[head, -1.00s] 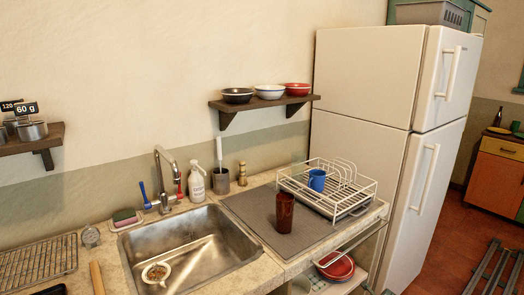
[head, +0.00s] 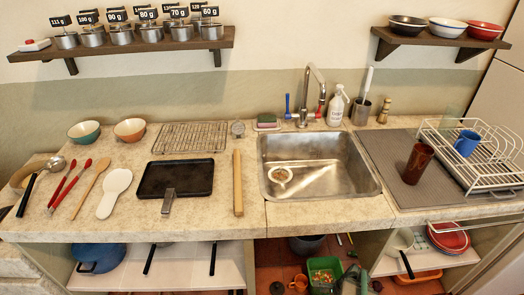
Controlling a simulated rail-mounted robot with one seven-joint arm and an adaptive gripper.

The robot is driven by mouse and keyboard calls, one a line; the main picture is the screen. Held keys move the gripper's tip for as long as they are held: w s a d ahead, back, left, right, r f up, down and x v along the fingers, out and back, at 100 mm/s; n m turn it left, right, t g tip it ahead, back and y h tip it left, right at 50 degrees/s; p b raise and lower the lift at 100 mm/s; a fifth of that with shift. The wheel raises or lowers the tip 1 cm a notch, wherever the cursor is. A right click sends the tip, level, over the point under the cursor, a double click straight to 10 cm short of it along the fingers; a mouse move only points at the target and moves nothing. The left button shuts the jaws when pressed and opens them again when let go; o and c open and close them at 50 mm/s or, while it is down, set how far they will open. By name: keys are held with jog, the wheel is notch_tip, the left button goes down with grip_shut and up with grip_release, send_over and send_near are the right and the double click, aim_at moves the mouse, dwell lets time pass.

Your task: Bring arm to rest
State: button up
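My gripper and arm are not in the head view, so I cannot tell whether the gripper is open or shut. The head view faces a long stone counter (head: 330,216) with a steel sink (head: 325,180) set into it. A brown wall shelf (head: 150,44) above on the left holds several small metal pots with weight labels. A second wall shelf (head: 440,40) on the right holds a black bowl, a white bowl and a red bowl.
Utensils, a black pan (head: 177,177), a wire rack (head: 190,137) and a rolling pin (head: 238,183) lie left of the sink. On the right are a brown cup (head: 416,164), a blue mug (head: 467,143) and a dish rack (head: 495,181).

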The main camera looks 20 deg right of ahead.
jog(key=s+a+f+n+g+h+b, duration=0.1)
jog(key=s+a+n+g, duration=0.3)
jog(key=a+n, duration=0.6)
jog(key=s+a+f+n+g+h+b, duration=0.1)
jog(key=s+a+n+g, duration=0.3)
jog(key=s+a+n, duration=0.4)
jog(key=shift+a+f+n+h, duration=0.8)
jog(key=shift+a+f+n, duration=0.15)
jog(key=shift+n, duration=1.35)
